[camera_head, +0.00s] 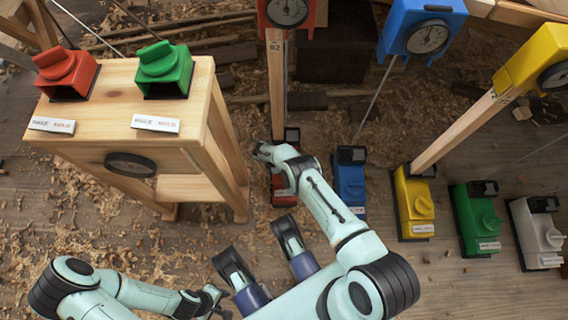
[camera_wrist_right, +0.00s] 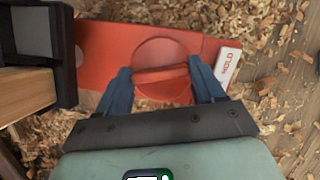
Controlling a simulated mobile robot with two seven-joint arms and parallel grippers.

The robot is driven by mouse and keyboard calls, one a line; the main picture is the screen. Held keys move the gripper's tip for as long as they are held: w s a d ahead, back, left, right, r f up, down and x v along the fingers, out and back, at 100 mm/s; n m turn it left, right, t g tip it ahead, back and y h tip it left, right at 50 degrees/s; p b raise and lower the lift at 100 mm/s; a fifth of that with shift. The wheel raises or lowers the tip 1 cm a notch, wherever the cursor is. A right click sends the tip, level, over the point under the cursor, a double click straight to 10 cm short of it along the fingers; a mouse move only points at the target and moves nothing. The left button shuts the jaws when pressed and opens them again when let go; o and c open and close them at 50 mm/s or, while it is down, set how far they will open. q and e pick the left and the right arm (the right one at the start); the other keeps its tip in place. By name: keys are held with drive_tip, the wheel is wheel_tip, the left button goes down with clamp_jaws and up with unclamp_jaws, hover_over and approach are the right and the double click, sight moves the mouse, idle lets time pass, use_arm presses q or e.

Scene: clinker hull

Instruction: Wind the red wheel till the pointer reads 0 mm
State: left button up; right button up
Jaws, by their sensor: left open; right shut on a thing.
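The red wheel (camera_wrist_right: 163,55) is a round red knob with a raised bar on a red base (camera_wrist_right: 105,45), seen in the right wrist view. My right gripper (camera_wrist_right: 160,78) is shut on it, with blue fingers on both sides of the bar. In the head view, my right arm hides most of this wheel; part of the red base (camera_head: 284,196) shows on the floor. A red gauge housing (camera_head: 266,20) with a round dial (camera_head: 287,11) stands above, up a wooden post. Its pointer is too small to read. My left gripper (camera_head: 214,297) is open and empty at bottom centre.
Blue (camera_head: 349,180), yellow (camera_head: 413,203), green (camera_head: 476,220) and white (camera_head: 537,233) knob units stand to the right. A wooden stand (camera_head: 195,142) at left carries another red knob (camera_head: 66,70) and a green knob (camera_head: 164,66). Shavings cover the floor.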

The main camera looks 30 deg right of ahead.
drive_tip(key=shift+m, duration=0.3)
idle(0.4)
drive_tip(key=o, duration=1)
drive_tip(key=shift+o, duration=0.2)
drive_tip(key=shift+r, duration=0.1)
use_arm(q)
drive_tip(key=w+d+r+t+p, duration=0.1)
drive_tip(key=w+r+t+p, duration=0.2)
drive_tip(key=w, duration=0.5)
wheel_tip(320, 180, up, 2)
drive_tip(key=shift+w+r+m+p, duration=0.15)
drive_tip(key=shift+m+p, duration=0.15)
drive_tip(key=shift+p, duration=0.35)
use_arm(e)
drive_tip(key=v, duration=1.3)
drive_tip(key=shift+w+a, duration=0.1)
drive_tip(key=shift+w, duration=0.05)
